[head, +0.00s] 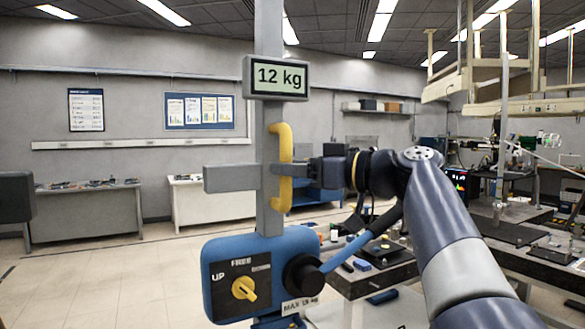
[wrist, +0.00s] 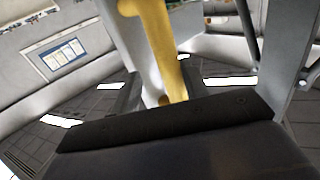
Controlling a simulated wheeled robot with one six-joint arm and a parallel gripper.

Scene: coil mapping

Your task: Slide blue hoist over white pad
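The blue hoist shows in the head view as a grey column with a blue control box (head: 225,250) low down. The box has a yellow knob (head: 244,288) with labels FREE and UP; its exact setting is unclear. A display (head: 276,77) on the column reads 12 kg. A yellow handle (head: 282,135) stands upright on the column. My gripper (head: 283,171) is at the handle's middle. In the wrist view, the handle (wrist: 170,50) runs between my fingers (wrist: 158,92), with a gap on the left. A pale flat patch (head: 365,316) low at the bottom may be the white pad; it is mostly hidden.
A dark-topped workbench (head: 400,272) with small items stands close at right, behind my arm. A cream frame (head: 470,85) hangs at upper right. The tiled floor (head: 100,275) at left is open.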

